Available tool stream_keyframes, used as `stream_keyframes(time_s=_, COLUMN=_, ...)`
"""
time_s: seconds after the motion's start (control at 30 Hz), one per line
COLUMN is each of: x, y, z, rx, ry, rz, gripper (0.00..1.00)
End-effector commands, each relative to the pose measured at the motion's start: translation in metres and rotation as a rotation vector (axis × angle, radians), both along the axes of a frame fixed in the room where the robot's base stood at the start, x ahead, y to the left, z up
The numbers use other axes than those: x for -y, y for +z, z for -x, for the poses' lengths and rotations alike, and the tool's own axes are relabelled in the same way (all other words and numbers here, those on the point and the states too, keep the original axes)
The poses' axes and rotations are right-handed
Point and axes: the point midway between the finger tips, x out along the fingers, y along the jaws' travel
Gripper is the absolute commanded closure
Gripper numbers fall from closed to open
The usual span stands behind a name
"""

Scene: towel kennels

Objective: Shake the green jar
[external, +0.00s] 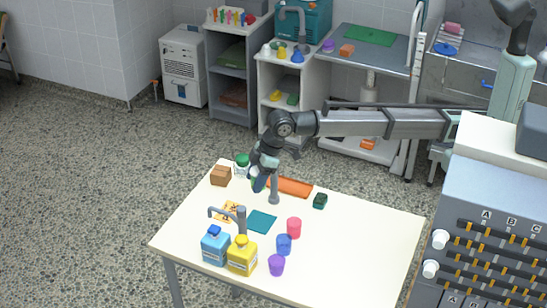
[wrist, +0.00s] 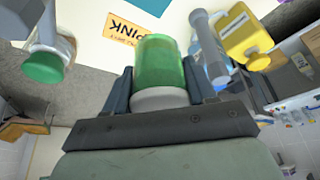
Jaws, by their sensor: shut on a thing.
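My gripper (external: 261,180) is over the far left part of the table. In the wrist view its two fingers (wrist: 160,78) are shut on the sides of a green jar (wrist: 160,58) with a white end towards the palm. In the external view the held jar is mostly hidden by my gripper, and its exact height above the table is hard to tell. A second, white jar with a green lid (external: 242,165) stands on the table just behind my gripper. It also shows at the left of the wrist view (wrist: 45,62).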

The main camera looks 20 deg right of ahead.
Motion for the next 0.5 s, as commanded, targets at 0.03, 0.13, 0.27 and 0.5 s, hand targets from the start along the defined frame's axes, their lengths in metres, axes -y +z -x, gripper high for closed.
stream_keyframes(time_s=0.03, x=0.000, y=-0.001, z=0.000, rx=0.000, ry=0.000, rz=0.003, gripper=0.69)
stream_keyframes(time_s=0.13, x=0.003, y=-0.041, z=0.000, rx=0.000, ry=0.000, rz=0.008, gripper=0.69)
stream_keyframes(time_s=0.27, x=-0.001, y=-0.038, z=0.000, rx=0.000, ry=0.000, rz=0.000, gripper=0.69)
stream_keyframes(time_s=0.5, x=0.003, y=-0.037, z=0.000, rx=0.000, ry=0.000, rz=0.009, gripper=0.69)
